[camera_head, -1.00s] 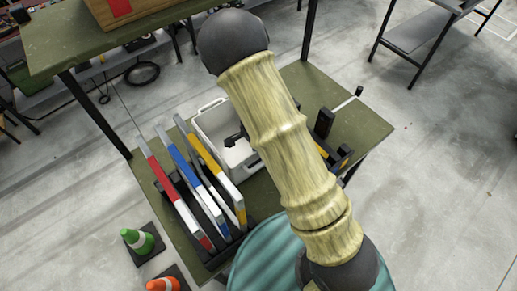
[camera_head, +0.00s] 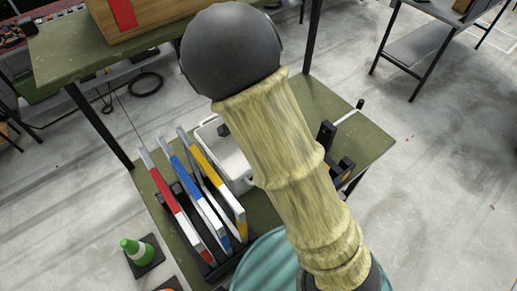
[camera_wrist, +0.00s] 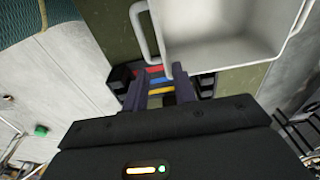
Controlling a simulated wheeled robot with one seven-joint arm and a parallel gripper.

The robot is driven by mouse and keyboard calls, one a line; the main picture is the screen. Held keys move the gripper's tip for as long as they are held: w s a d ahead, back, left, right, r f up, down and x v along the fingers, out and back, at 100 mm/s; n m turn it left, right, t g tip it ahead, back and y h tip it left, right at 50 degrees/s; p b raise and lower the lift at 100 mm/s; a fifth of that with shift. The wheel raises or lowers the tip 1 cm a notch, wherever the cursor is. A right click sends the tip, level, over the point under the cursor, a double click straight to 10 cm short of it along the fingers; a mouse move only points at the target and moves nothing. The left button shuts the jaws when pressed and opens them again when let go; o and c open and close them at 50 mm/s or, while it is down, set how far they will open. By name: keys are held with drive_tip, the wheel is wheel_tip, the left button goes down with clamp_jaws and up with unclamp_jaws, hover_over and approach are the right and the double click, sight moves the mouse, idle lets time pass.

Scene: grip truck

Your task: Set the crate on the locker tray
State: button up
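A white open-topped crate (camera_head: 233,160) stands on the lower green surface (camera_head: 350,115), partly hidden behind my arm in the head view. In the wrist view the crate (camera_wrist: 225,45) is at the top, with its empty inside and a looped handle (camera_wrist: 139,30) on its left showing. My gripper (camera_wrist: 158,78) has its two dark fingers apart, with nothing held between them. In that view the fingertips are just below the crate and its handle; I cannot tell if they touch. My gripper is hidden in the head view. I cannot tell which surface is the locker tray.
Red, blue and yellow striped boards (camera_head: 195,195) stand in a dark rack left of the crate. A wooden box (camera_head: 145,20) sits on a higher green surface (camera_head: 60,45). Black clamp-like parts (camera_head: 335,150) are at the right. A green cone (camera_head: 138,250) stands at lower left.

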drive_tip(key=shift+r, duration=0.2)
idle(0.6)
drive_tip(key=s+d+r+n+t, duration=0.1)
drive_tip(key=s+d+r+n, duration=0.3)
drive_tip(key=s+d+n, duration=0.1)
drive_tip(key=s+d+r+n+y, duration=0.1)
drive_tip(key=s+d+r+n, duration=0.3)
drive_tip(key=s+d+n, duration=0.1)
drive_tip(key=d+n, duration=0.1)
drive_tip(key=d, duration=0.1)
drive_tip(key=shift+d+t, duration=0.35)
drive_tip(key=shift+t, duration=0.05)
drive_tip(key=shift+c, duration=1.1)
drive_tip(key=b+x, duration=0.3)
drive_tip(key=shift+s, duration=0.3)
drive_tip(key=shift+r, duration=0.1)
